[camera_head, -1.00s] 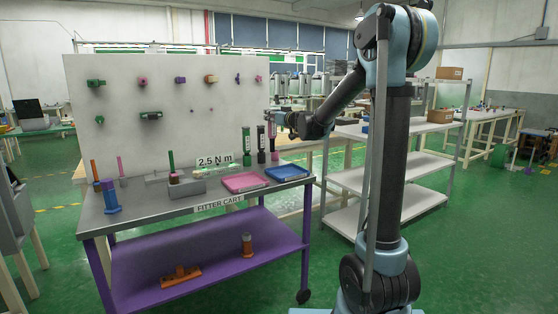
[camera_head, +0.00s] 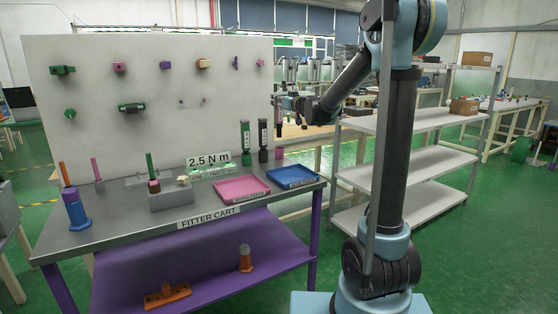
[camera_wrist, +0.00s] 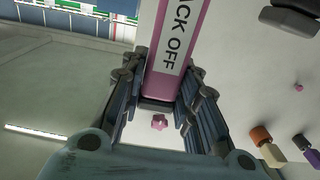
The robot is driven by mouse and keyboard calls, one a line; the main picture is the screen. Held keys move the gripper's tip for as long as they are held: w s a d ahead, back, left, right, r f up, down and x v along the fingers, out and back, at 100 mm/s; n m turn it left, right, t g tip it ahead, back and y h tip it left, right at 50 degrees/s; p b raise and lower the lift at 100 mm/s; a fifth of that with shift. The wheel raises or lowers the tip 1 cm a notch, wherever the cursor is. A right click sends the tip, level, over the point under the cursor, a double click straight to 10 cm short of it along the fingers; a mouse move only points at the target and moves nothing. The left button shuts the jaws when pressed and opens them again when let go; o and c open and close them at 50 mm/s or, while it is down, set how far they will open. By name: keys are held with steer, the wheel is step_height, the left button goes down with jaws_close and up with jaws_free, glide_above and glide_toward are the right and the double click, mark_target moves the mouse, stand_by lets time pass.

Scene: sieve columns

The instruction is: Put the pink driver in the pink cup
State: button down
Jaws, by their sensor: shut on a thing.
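My gripper (camera_head: 277,104) is shut on the pink driver (camera_head: 278,129), above the back right part of the cart top. In the wrist view the driver (camera_wrist: 166,60) has a pink body with a white label reading "BACK OFF", between my fingers (camera_wrist: 160,98). A small dark-pink cup (camera_head: 279,153) stands below the driver, to the right of the black driver. The driver hangs roughly upright over it; a gap seems to show between them.
A green driver (camera_head: 245,143) and a black driver (camera_head: 263,140) stand close to the left. A pink tray (camera_head: 262,193) and a blue tray (camera_head: 292,184) lie in front. A pegboard (camera_head: 150,90) with several fittings rises behind. A blue cylinder (camera_head: 76,212) stands at left.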

mark_target(281, 122)
steer(key=shift+w, duration=0.1)
steer(key=shift+f, duration=5)
steer(key=c, duration=1.2)
jaws_free()
steer(key=shift+f, duration=0.1)
